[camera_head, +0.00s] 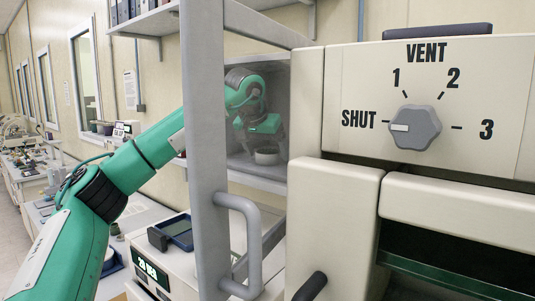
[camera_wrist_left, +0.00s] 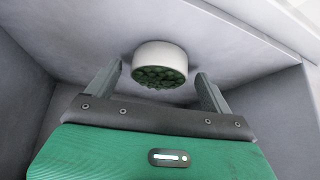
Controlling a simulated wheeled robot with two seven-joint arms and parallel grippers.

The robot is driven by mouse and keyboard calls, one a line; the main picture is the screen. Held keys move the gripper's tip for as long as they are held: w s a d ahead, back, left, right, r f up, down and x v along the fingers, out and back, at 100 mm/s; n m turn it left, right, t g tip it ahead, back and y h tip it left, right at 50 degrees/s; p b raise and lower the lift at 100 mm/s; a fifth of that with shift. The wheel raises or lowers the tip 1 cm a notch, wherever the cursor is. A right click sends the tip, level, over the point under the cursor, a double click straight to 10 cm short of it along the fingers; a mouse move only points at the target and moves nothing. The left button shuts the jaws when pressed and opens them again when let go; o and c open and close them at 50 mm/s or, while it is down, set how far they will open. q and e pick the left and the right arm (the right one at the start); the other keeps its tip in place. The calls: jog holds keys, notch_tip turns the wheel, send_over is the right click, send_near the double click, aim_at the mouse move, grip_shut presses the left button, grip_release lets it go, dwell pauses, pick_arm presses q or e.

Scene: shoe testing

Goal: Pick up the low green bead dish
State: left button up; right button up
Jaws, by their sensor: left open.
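The bead dish is a round, pale, low-walled dish full of dark green beads. In the wrist view the dish (camera_wrist_left: 158,50) sits just ahead of my left gripper (camera_wrist_left: 160,80), centred between its two fingers. The fingers are apart and hold nothing. In the head view the same dish (camera_head: 267,156) stands on the floor of a grey chamber, and my left gripper (camera_head: 266,139) is just above it. From these views I cannot tell whether the fingers touch the dish. My right gripper is not in view.
The chamber (camera_head: 275,181) has close walls around my left gripper. A grey door frame (camera_head: 205,150) with a handle (camera_head: 252,245) stands in front of my arm. A beige panel with a vent dial (camera_head: 415,127) fills the right. A device with a screen (camera_head: 178,232) sits below.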

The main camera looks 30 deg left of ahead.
pick_arm(q)
jog(key=shift+d, duration=0.1)
jog(key=shift+c, duration=1.2)
jog(key=c, duration=0.8)
jog(key=shift+c, duration=0.2)
jog(key=shift+r, duration=0.2)
